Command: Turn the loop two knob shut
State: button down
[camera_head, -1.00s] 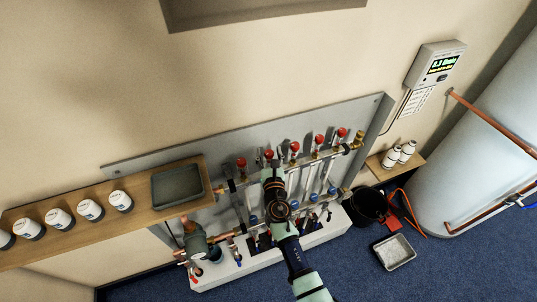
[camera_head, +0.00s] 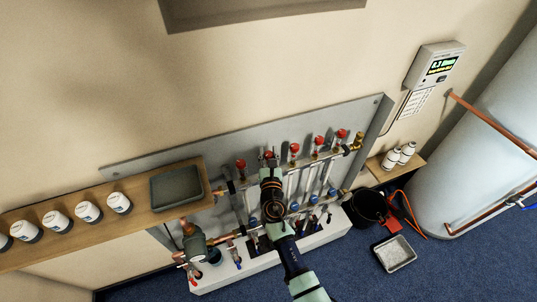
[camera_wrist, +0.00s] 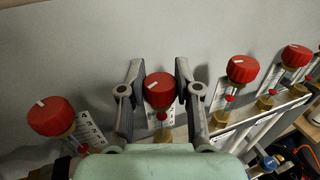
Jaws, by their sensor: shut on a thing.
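Several red knobs stand in a row along the upper rail of the manifold. The second knob from the left (camera_head: 268,155) is at my gripper (camera_head: 269,158). In the wrist view this red knob (camera_wrist: 160,90) sits between the two fingers of my gripper (camera_wrist: 160,88), which are shut on its sides. A short white mark shows on its top face. The leftmost knob (camera_wrist: 51,116) and a knob to the right (camera_wrist: 242,69) stand free, each with a white mark. The stem below the held knob is partly hidden by my gripper.
A wooden shelf (camera_head: 130,222) with several white pots and a grey tray (camera_head: 176,186) is at left. A wall display (camera_head: 436,66) hangs at upper right. A black bucket (camera_head: 369,208) and a metal tray (camera_head: 395,253) stand on the floor at right.

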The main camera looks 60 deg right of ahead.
aim_at(269, 154)
jog(key=m+g+h+b, duration=0.1)
jog(key=m+g+b, duration=0.1)
jog(key=g, duration=0.1)
jog(key=m+g+h+b, duration=0.1)
jog(key=m+g+b, duration=0.1)
jog(key=g, duration=0.2)
jog(key=shift+w+f+m, duration=0.1)
jog(key=shift+f+m, duration=0.1)
jog(key=shift+m, duration=0.2)
jog(key=shift+r+m+g+b, duration=0.1)
jog(key=shift+m+g+b, duration=0.8)
jog(key=shift+g, duration=0.6)
jog(key=shift+r+g, duration=0.1)
jog(key=shift+g, duration=0.2)
jog(key=c, duration=0.8)
grip_release()
notch_tip(269, 154, up, 10)
